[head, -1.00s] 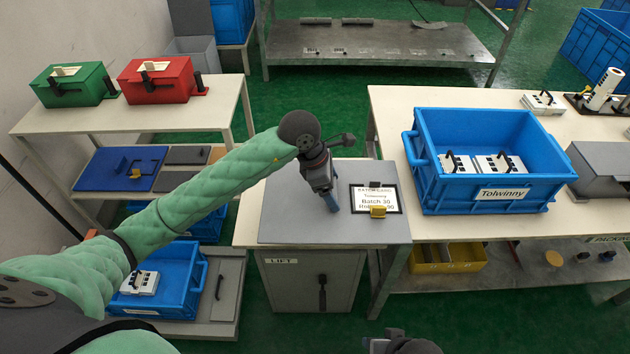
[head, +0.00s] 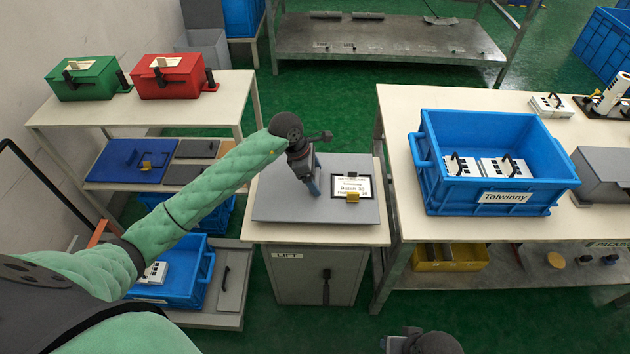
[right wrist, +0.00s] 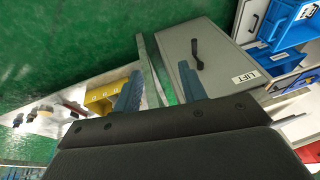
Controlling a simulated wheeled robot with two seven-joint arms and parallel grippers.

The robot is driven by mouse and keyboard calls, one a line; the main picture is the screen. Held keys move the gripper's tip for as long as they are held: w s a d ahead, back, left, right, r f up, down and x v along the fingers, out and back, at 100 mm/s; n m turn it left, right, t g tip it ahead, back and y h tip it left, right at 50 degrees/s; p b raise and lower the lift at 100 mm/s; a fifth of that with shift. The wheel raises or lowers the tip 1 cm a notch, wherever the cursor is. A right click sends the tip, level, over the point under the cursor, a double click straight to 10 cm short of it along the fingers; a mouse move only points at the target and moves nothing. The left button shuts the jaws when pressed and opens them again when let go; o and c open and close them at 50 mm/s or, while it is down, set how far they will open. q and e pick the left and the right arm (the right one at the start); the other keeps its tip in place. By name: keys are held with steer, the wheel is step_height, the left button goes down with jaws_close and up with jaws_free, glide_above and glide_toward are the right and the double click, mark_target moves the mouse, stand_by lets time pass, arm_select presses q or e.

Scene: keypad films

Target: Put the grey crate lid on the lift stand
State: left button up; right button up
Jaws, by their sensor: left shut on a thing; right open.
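The grey crate lid (head: 280,208) is a flat panel over the cream top of the lift stand (head: 318,238). A white card (head: 352,186) with a yellow clip shows at its right side. My left gripper (head: 313,187) is shut at the lid's middle, and the part it holds is hidden behind the fingers. The lid's front edge looks a little above the stand top; I cannot tell whether it touches. My right gripper (right wrist: 160,82) is open and empty, below the stand's front. In the right wrist view the stand's grey door (right wrist: 205,50) shows beyond its fingers.
A blue crate (head: 490,197) with white keypads stands on the right table. Green (head: 85,78) and red (head: 170,76) boxes stand on the left table. A blue lid (head: 130,163) lies on the shelf below. Another blue crate (head: 185,285) sits low at left.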

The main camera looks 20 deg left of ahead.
arm_select(q)
step_height(320, 180, down, 2)
steer(key=shift+f+p, duration=0.1)
steer(key=shift+p, duration=0.25)
steer(key=shift+f, duration=0.55)
steer(key=o, duration=1.1)
arm_select(e)
steer(key=shift+s+d+r, duration=0.15)
steer(key=shift+d+r, duration=0.25)
steer(key=shift+r, duration=0.35)
steer(key=shift+d, duration=0.1)
